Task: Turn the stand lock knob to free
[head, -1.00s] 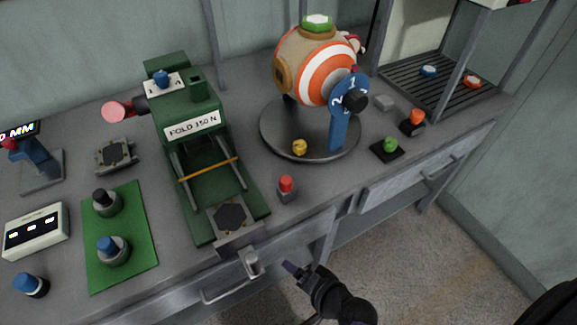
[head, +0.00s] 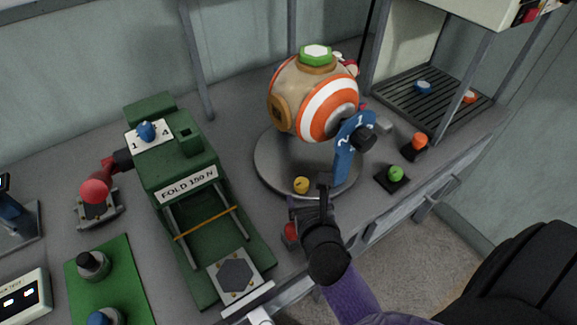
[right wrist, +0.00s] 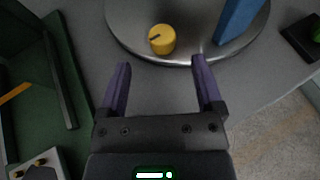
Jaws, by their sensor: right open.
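The yellow knob (head: 301,185), taken as the stand lock knob, sits on the front of the round grey stand base (head: 268,172). It also shows in the right wrist view (right wrist: 162,40), with a dark pointer mark towards its left side. No free or lock label is readable. My right gripper (head: 308,198) is open and empty, just in front of the knob. In the right wrist view its two purple fingers (right wrist: 160,65) are spread, with the knob beyond the tips and between their lines. The knob is not touched.
A striped ball (head: 322,100) sits above the base, beside a blue numbered post (head: 345,160). A green press (head: 180,160) stands left. A red button (head: 291,232) is partly hidden by my right gripper. Green (head: 395,174) and orange (head: 419,141) buttons are to the right.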

